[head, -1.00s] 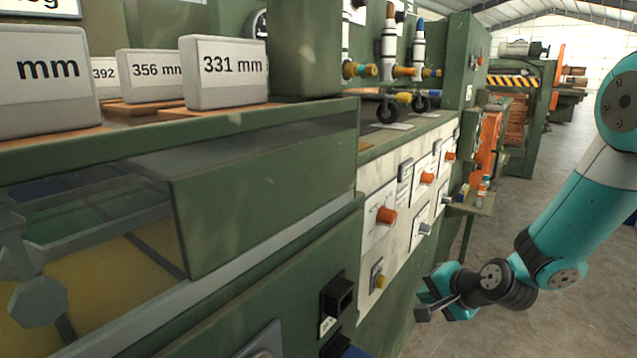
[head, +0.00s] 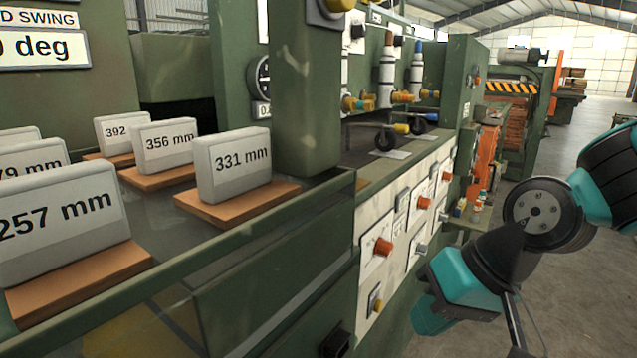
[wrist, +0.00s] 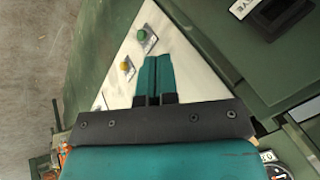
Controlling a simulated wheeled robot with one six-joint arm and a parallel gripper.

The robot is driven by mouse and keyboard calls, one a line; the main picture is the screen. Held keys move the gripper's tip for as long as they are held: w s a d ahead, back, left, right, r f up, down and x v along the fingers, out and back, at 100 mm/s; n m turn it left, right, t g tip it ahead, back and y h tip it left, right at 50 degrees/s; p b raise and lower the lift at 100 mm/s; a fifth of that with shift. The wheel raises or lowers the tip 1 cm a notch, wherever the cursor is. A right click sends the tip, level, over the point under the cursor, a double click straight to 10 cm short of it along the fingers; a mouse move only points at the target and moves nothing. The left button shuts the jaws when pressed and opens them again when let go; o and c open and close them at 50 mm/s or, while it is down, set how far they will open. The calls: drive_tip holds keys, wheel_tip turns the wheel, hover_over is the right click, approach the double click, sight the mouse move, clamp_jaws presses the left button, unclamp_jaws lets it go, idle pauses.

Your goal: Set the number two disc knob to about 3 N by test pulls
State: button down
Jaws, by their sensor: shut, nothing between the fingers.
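Three orange knobs sit in a row on the cream control panel (head: 399,236): a near one (head: 384,246), a middle one (head: 424,203) and a far one (head: 447,177). Their labels are too small to read, so I cannot tell which is number two. Two black disc wheels, a left one (head: 385,140) and a right one (head: 418,124), stand above the bench behind the panel. My gripper (wrist: 154,58) is shut and empty, its teal fingers in front of the panel in the wrist view. No orange knob shows between the fingers.
A yellow knob (wrist: 125,65) and a green knob (wrist: 141,36) show left of my fingers in the wrist view. A small side shelf (head: 470,222) juts out beyond the panel. The floor at right is open.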

drive_tip(key=s+d+r+n+g+h+p, duration=0.1)
drive_tip(key=s+r+n, duration=0.4)
drive_tip(key=s, duration=0.6)
drive_tip(key=shift+d+r+g+h+p, duration=0.3)
drive_tip(key=shift+r+g+p, duration=0.2)
drive_tip(key=shift+g, duration=0.1)
drive_tip(key=shift+w+a, duration=0.1)
